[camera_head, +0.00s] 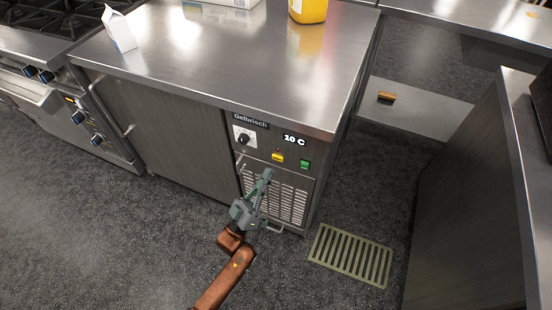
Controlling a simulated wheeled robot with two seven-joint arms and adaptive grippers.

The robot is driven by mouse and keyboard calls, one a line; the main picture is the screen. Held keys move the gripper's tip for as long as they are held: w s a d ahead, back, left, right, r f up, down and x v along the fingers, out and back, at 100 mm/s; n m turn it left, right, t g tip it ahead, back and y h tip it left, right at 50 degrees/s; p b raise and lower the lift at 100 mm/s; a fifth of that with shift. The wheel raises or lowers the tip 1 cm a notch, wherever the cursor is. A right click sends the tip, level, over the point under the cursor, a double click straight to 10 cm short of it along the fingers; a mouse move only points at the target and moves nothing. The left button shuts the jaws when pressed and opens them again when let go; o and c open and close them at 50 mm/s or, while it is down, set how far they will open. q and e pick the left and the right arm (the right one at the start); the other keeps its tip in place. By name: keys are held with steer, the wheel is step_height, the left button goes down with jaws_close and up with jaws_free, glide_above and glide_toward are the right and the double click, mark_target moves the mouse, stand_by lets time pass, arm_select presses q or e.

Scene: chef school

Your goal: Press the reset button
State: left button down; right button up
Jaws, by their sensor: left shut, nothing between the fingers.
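The refrigerated counter's control panel (270,142) is on its front, with a "10 C" display (294,140) and a black dial (244,138). Below the display are a yellow button (277,157) and a green button (304,164); I cannot read which one is the reset button. My left gripper (267,174) is shut and empty. Its tips show just below and left of the yellow button, in front of the vent grille (288,203). I cannot tell whether they touch the panel. My right gripper is not in view.
The steel counter top (240,60) holds a white carton (118,30) and a yellow container (308,10). A stove (70,110) stands at the left. A floor drain grate (350,255) lies right of the unit. Another counter (525,150) bounds the right side.

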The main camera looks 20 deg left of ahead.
arm_select(q)
steer(key=shift+s+p, duration=0.4)
steer(key=shift+s, duration=0.75)
